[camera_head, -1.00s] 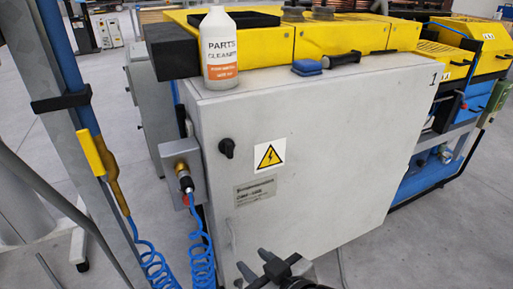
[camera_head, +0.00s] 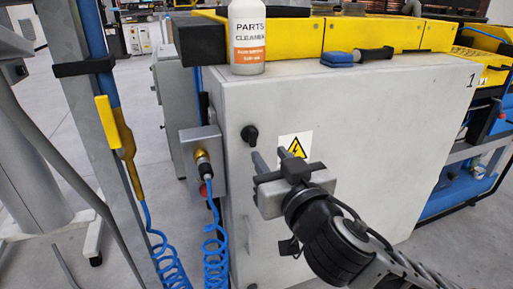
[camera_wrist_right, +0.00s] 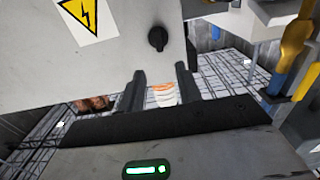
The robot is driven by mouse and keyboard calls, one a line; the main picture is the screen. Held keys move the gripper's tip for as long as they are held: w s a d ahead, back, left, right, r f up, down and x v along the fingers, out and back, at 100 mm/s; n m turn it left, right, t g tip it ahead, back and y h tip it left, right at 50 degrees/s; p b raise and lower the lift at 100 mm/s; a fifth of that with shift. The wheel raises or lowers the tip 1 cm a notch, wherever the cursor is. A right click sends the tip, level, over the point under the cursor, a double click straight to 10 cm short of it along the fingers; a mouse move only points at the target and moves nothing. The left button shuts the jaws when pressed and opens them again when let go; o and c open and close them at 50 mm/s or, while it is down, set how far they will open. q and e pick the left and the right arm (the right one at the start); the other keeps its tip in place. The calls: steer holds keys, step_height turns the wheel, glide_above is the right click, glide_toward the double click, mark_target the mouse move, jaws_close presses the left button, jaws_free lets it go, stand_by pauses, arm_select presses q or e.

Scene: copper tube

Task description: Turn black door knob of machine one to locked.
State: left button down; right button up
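The black door knob (camera_head: 250,134) sits near the upper left edge of the grey cabinet door (camera_head: 370,160), which is marked 1 at its upper right. It also shows in the right wrist view (camera_wrist_right: 158,39), just beyond the fingertips. My right gripper (camera_head: 271,158) is in front of the door, a little below and right of the knob in the head view. In the right wrist view its two fingers (camera_wrist_right: 160,71) are apart with nothing between them. The gripper appears clear of the knob. My left gripper is not in view.
A parts cleaner bottle (camera_head: 246,38) and a blue-headed brush (camera_head: 338,57) are on top of the cabinet. A warning sticker (camera_head: 295,144) is right of the knob.

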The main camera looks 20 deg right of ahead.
mark_target(254, 132)
steer(key=w, duration=0.8)
steer(key=shift+w+a+r, duration=0.1)
steer(key=shift+w+r, duration=0.05)
steer(key=shift+w, duration=0.15)
jaws_close()
